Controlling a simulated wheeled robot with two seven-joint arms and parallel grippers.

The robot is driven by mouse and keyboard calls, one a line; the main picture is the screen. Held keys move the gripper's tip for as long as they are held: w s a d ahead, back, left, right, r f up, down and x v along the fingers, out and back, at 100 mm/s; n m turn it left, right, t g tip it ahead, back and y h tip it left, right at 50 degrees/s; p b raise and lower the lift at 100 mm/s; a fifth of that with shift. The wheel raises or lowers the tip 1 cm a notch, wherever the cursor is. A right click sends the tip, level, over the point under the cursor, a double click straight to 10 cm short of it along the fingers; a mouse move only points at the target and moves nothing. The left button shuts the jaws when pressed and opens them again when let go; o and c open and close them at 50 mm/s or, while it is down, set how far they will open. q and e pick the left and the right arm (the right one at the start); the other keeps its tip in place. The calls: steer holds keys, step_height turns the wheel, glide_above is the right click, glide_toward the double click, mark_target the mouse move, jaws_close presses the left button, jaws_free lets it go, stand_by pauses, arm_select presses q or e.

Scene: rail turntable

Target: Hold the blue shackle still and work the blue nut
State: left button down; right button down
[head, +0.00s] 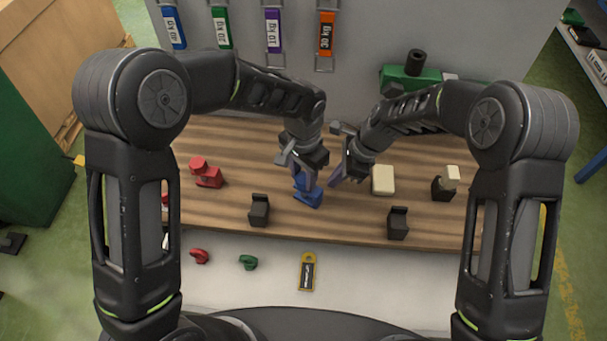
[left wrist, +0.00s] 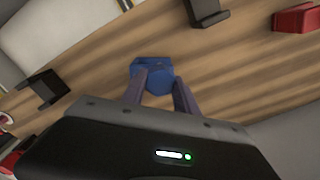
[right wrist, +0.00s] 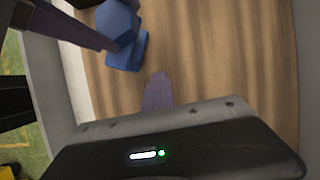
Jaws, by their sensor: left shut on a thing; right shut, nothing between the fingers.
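The blue shackle (head: 311,200) stands on the wooden bench, and its base shows in the left wrist view (left wrist: 150,63) and the right wrist view (right wrist: 125,55). The rounded, faceted blue nut (left wrist: 157,82) is its upper part, also visible in the right wrist view (right wrist: 116,20). My left gripper (head: 303,184) is shut with a finger on either side of the nut; its fingers partly hide the nut in the head view. My right gripper (head: 335,182) is shut and empty just right of the shackle, apart from it. Its closed fingers (right wrist: 158,92) point at the bench.
A red shackle (head: 208,176) stands at the left. Black brackets (head: 259,210) (head: 398,223) stand at the front, with a cream block (head: 383,180) and a cream-topped black piece (head: 445,184) at right. A green vise (head: 412,78) is behind. Bare bench lies between them.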

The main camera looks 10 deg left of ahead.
arm_select(q)
steer(key=shift+n, duration=0.6)
steer(key=n, duration=0.6)
steer(key=c, duration=0.9)
jaws_free()
steer(key=shift+o, duration=0.7)
steer(key=shift+r, duration=2)
